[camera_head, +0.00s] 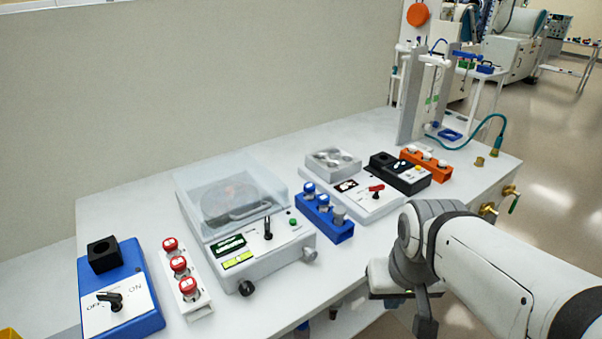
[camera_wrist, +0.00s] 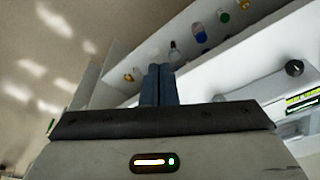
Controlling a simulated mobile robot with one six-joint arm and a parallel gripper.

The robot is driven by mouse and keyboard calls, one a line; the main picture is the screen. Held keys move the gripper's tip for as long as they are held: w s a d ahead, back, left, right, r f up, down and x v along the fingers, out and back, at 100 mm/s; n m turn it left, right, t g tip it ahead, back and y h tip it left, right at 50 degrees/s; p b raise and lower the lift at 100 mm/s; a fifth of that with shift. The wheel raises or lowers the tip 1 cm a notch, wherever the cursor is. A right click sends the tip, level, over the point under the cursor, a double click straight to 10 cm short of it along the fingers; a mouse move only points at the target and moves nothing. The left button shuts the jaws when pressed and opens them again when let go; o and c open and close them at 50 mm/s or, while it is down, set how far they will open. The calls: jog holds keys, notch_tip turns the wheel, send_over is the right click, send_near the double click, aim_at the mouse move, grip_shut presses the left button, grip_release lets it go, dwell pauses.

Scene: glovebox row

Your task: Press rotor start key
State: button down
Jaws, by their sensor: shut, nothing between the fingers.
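The centrifuge (camera_head: 270,252) is a pale box on the bench with a clear lid, shut over a round rotor (camera_head: 228,203). Its front panel carries a small green button (camera_head: 292,221) at the right, a black lever (camera_head: 267,228) and a dark display (camera_head: 229,245). I cannot read a label on the green button. My gripper (camera_wrist: 160,84) is shut and empty, with its two dark fingers together in the wrist view. It is in front of the bench edge, to the right of the centrifuge and apart from it. Part of the centrifuge front (camera_wrist: 300,122) shows at the wrist view's right edge.
A red-capped vial rack (camera_head: 197,301) and a blue switch box (camera_head: 150,318) stand left of the centrifuge. A lower shelf (camera_wrist: 215,62) with several small items lies under the bench.

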jog(key=shift+s+a+r, duration=0.1)
jog(key=shift+a, duration=0.05)
jog(key=shift+a, duration=0.1)
jog(key=w+a+r+m+t+y+p, duration=0.1)
jog(key=w+a+r+m+y+p, duration=0.1)
jog(key=w+a+m, duration=0.3)
jog(key=w+a+r+m+t+y+p, duration=0.1)
jog(key=w+a+m+p, duration=0.4)
jog(key=w, duration=0.6)
jog(key=w+a+r+m+t+y+p, duration=0.1)
jog(key=w+a+r+m+y+p, duration=0.2)
jog(key=w+a+m, duration=0.3)
jog(key=w+r+m, duration=0.1)
jog(key=w, duration=0.2)
jog(key=shift+a+m+t+y, duration=0.15)
jog(key=shift+m+t+y, duration=0.15)
jog(key=shift+y, duration=0.1)
jog(key=shift+f, duration=0.15)
